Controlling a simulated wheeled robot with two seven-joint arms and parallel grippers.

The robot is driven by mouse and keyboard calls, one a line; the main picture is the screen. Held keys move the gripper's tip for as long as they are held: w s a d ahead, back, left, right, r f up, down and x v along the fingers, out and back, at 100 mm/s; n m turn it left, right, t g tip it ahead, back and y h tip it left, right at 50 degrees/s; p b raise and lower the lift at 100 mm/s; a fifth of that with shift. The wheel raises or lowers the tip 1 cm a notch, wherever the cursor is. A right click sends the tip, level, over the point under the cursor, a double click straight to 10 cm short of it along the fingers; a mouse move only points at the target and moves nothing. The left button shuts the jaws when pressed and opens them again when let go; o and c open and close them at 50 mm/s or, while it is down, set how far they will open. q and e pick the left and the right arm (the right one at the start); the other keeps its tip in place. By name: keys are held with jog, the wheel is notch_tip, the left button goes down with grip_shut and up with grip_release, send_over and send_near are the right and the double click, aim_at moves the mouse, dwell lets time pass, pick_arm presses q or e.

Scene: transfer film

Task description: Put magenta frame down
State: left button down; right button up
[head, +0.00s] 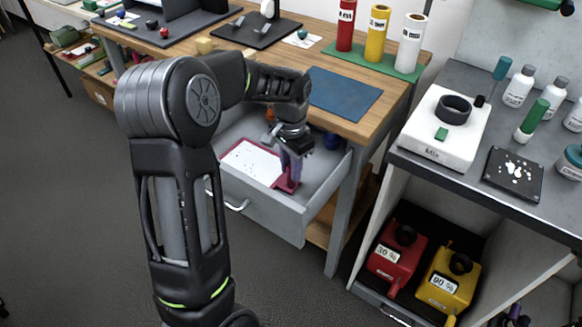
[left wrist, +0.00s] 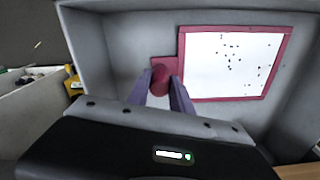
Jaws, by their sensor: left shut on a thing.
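The magenta frame (head: 289,185) surrounds a white sheet with dark specks. It is inside the open grey drawer (head: 268,212) under the wooden bench. My left gripper (head: 290,163) reaches down into the drawer and is shut on the knob at the frame's tab. In the left wrist view, its purple fingers (left wrist: 163,85) close around the magenta knob, and the frame (left wrist: 284,62) lies to the right, over the drawer floor. I cannot tell whether the frame touches the floor. My right gripper is not in view.
The wooden bench (head: 395,107) holds a blue mat (head: 343,94) and red, yellow and white rolls on a green mat. At the right, a grey counter carries a white device (head: 436,124) and bottles, with red and yellow canisters below. The drawer's walls surround my gripper closely.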

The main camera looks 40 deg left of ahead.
pick_arm(q)
jog(key=shift+f, duration=0.15)
jog(key=c, duration=1.1)
grip_release()
jog(key=shift+c, duration=0.2)
notch_tip(320, 180, up, 12)
